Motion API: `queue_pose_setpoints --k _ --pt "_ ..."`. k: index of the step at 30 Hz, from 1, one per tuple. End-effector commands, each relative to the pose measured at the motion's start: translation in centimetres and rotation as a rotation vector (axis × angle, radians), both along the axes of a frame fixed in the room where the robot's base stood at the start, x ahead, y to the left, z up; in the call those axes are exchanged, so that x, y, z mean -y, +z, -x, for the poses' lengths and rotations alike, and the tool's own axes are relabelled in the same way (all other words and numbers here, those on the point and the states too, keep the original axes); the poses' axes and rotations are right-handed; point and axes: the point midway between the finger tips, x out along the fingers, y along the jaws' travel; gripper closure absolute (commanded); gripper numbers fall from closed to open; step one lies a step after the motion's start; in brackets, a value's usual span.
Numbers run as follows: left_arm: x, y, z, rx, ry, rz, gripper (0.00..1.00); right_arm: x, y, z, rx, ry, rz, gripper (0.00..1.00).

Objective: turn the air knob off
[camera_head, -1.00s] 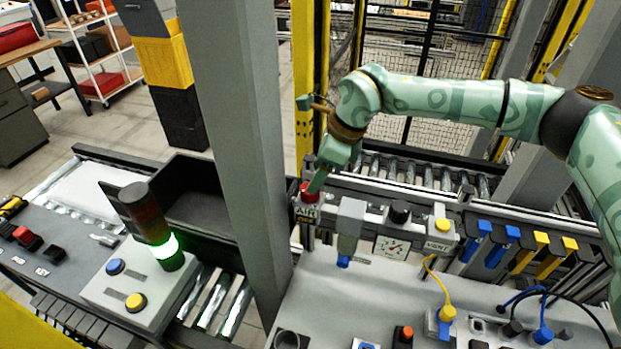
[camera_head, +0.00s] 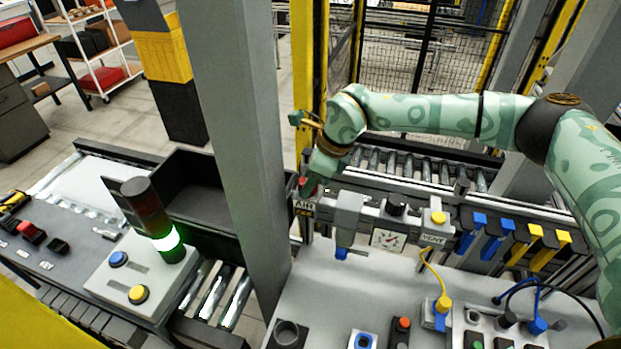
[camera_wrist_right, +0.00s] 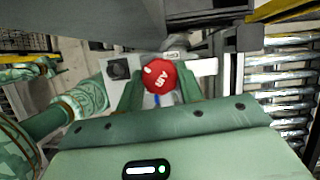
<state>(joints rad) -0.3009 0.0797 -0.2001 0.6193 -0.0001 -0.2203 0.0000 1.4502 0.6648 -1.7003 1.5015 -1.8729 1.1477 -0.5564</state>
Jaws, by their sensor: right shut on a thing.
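The red air knob (camera_wrist_right: 160,77) shows in the right wrist view, with white "AIR" lettering that reads tilted. In the head view, only a bit of its red (camera_head: 303,183) shows beside my gripper, above the "AIR" label (camera_head: 304,204). My right gripper (camera_head: 312,184) reaches down to it from above. In the right wrist view its two green fingers (camera_wrist_right: 158,90) stand on either side of the knob and are shut on it. The knob's far side is hidden. My left gripper is in neither view.
Right of the knob along the air unit are a grey filter bowl (camera_head: 347,222), a pressure gauge (camera_head: 388,239), a black regulator knob (camera_head: 397,204) and a yellow vent button (camera_head: 438,217). A grey post (camera_head: 240,130) stands close on the left. A roller conveyor (camera_head: 420,168) runs behind.

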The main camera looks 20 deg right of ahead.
Motion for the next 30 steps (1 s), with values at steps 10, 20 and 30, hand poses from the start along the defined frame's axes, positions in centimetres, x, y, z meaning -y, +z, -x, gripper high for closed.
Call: queue_pose_setpoints --k 10,20,30 --pt "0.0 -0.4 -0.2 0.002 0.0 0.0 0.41 0.0 0.1 0.0 0.003 -0.099 -0.002 0.86" --pt "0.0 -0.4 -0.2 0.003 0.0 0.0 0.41 0.0 0.1 0.0 0.002 -0.098 -0.002 0.41" --pt "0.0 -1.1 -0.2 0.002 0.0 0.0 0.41 0.8 2.2 0.4 0.005 -0.098 -0.003 0.41"
